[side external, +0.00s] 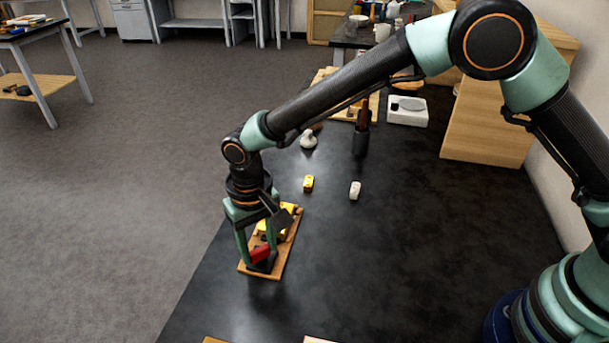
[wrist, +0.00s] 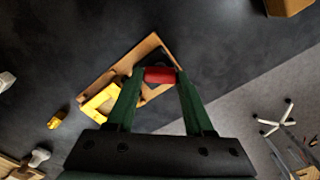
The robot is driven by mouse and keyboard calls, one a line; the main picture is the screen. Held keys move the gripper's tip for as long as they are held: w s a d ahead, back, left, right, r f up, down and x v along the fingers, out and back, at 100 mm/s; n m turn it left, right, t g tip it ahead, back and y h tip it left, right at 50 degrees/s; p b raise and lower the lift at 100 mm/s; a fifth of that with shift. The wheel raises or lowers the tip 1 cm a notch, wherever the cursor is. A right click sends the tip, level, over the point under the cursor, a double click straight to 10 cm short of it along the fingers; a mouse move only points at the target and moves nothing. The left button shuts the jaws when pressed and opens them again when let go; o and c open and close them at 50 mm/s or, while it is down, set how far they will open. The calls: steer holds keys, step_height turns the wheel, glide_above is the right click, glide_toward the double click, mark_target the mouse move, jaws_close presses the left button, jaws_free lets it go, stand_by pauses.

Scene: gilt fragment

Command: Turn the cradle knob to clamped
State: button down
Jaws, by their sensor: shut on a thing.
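The cradle is a wooden board (side external: 283,258) near the table's left edge, with yellow parts (side external: 284,231) on it. In the wrist view the board (wrist: 150,45) lies tilted, with a yellow piece (wrist: 100,102) at its lower left. The red knob (side external: 261,254) sits on a black block at the board's near end; it also shows in the wrist view (wrist: 160,75). My gripper (side external: 258,256) is over this end, shut on the red knob, with one green finger at each side of it. I cannot read any clamped mark.
A small yellow block (side external: 308,183) and a white block (side external: 355,190) lie on the dark table beyond the board. A dark cup with tools (side external: 360,142), a white knob-like piece (side external: 308,140) and a white tray (side external: 407,111) stand farther back. The table right of the board is clear.

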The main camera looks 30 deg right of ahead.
mark_target(260, 249)
steer(key=n, duration=0.4)
steer(key=shift+n, duration=2.2)
steer(key=shift+c, duration=1.4)
jaws_free()
step_height(260, 249, up, 12)
steer(key=shift+r, duration=0.1)
